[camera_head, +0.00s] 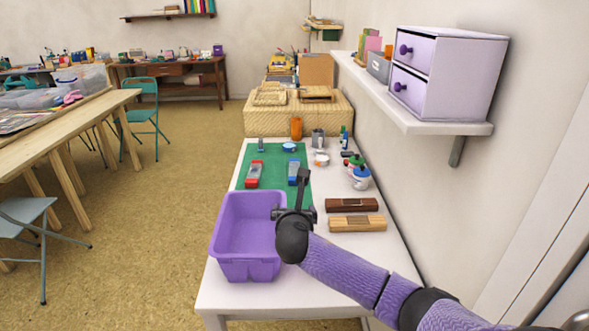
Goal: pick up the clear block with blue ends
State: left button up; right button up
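The clear block with blue ends (293,168) lies on the green mat (272,172), on its right part. Another block with red ends (254,173) lies on the mat to the left. My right gripper (304,174) reaches in from the lower right over the table. Its dark fingertips are at the right side of the blue-ended block in the picture and overlap its lower edge. I cannot tell whether they touch it or whether the fingers are open. My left gripper is not in view.
A purple bin (230,262) stands at the table's front left, just left of my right wrist. Brown (352,205) and tan (358,223) blocks lie to the right. Bottles (360,178) stand along the right edge. A wall shelf (410,113) overhangs the right side.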

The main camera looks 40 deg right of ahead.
aim_at(293, 163)
jog(key=i+l, duration=0.7)
jog(key=l, duration=0.2)
jog(key=i+l, duration=0.35)
jog(key=l, duration=0.1)
